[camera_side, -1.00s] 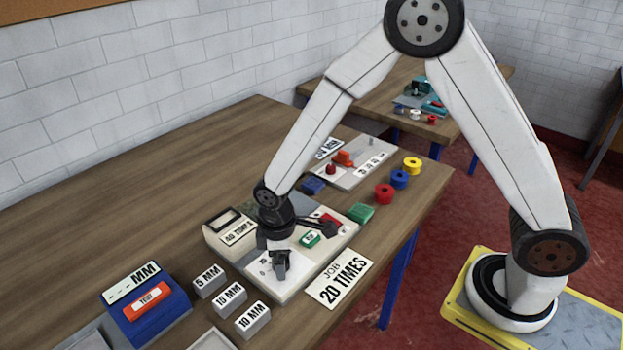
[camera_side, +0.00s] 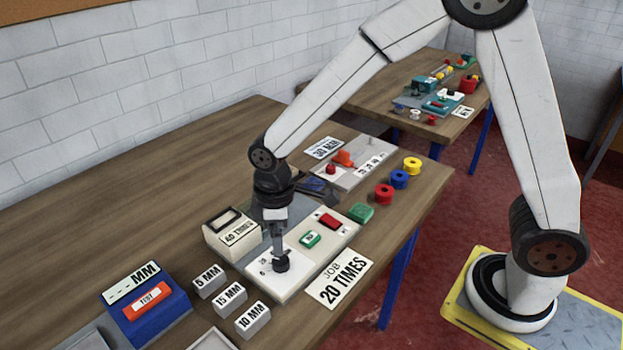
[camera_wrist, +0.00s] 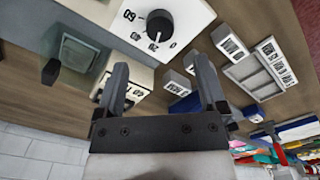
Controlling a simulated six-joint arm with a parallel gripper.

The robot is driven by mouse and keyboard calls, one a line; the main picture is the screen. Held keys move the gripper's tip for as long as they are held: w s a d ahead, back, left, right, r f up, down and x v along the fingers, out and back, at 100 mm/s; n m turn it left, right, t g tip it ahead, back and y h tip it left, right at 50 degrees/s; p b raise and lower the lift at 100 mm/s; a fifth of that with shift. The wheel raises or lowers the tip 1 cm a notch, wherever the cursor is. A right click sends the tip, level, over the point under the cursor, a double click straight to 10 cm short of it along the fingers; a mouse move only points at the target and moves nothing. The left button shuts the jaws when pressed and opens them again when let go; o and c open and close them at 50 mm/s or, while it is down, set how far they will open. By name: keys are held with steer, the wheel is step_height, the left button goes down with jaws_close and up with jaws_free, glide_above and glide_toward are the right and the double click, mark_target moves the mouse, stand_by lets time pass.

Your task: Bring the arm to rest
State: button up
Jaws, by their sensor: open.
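My gripper (camera_side: 279,236) points down over the machine's control panel (camera_side: 291,284), just above the black dial knob (camera_side: 281,265). In the side view its fingers overlap one another and nearly meet the knob. In the wrist view my gripper (camera_wrist: 162,70) has its two fingers apart with nothing between them. There the knob (camera_wrist: 160,25) on its white panel lies beyond the fingertips, clear of them, with numbers around it. The panel also bears a green button (camera_side: 310,239) and a red button (camera_side: 330,220).
A job card (camera_side: 341,278) reads "20 TIMES". Blocks marked 5 MM (camera_side: 209,281), 15 MM (camera_side: 229,299) and 10 MM (camera_side: 252,320) stand near a blue tester (camera_side: 150,312). Red, blue and yellow spools (camera_side: 412,166) line the right edge. The table's left rear is clear.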

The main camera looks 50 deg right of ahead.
steer(key=shift+r, duration=0.15)
steer(key=shift+s+d+r+m, duration=0.1)
steer(key=shift+s+d+m, duration=0.15)
steer(key=shift+d, duration=0.3)
steer(key=s+d+r+m+t, duration=0.1)
steer(key=s+d+m+t, duration=0.1)
steer(key=s+d+m, duration=0.6)
steer(key=shift+s+d+r+t, duration=0.25)
steer(key=shift+s+d, duration=0.45)
steer(key=shift+d, duration=1)
steer(key=shift+f+m, duration=0.1)
steer(key=shift+m, duration=0.15)
